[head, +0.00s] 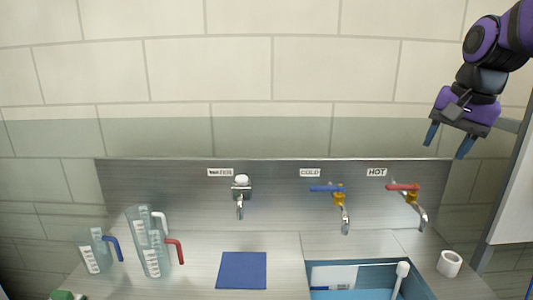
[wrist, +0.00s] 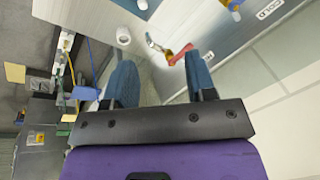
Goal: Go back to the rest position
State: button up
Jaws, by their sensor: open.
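My gripper (head: 450,142) is at the upper right of the head view, raised well above the counter, with its two blue fingers spread apart. Nothing is between the fingers. In the wrist view my gripper (wrist: 163,82) shows the same open fingers, with the counter, the red HOT tap lever (wrist: 179,55) and a white cup-like roll (wrist: 123,35) far below and beyond them. My gripper touches nothing.
The counter (head: 200,275) holds several clear jugs (head: 150,245) at left, a blue mat (head: 242,270) and a blue-lined sink (head: 410,285). A white roll (head: 450,263) stands at right. Water, cold (head: 326,188) and hot taps line the backsplash. A white panel (head: 515,200) stands at far right.

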jog(key=s+a+f+n+t, duration=0.1)
jog(key=s+n, duration=0.3)
jog(key=s, duration=0.4)
jog(key=s+a+f+n+t, duration=0.1)
jog(key=s+a+f+n, duration=0.1)
jog(key=s, duration=0.7)
jog(key=shift+s+a+f+n+h, duration=0.25)
jog(key=shift+f+n+h, duration=0.15)
jog(key=shift+f+n, duration=0.45)
jog(key=shift+r, duration=0.25)
jog(key=w+d+r+m, duration=0.2)
jog(key=w+r+m, duration=0.2)
jog(key=w, duration=0.6)
jog(key=m+g, duration=0.5)
jog(key=m, duration=0.9)
send_over(394, 185)
notch_tip(394, 185, down, 11)
notch_tip(394, 185, down, 10)
jog(key=shift+r, duration=0.1)
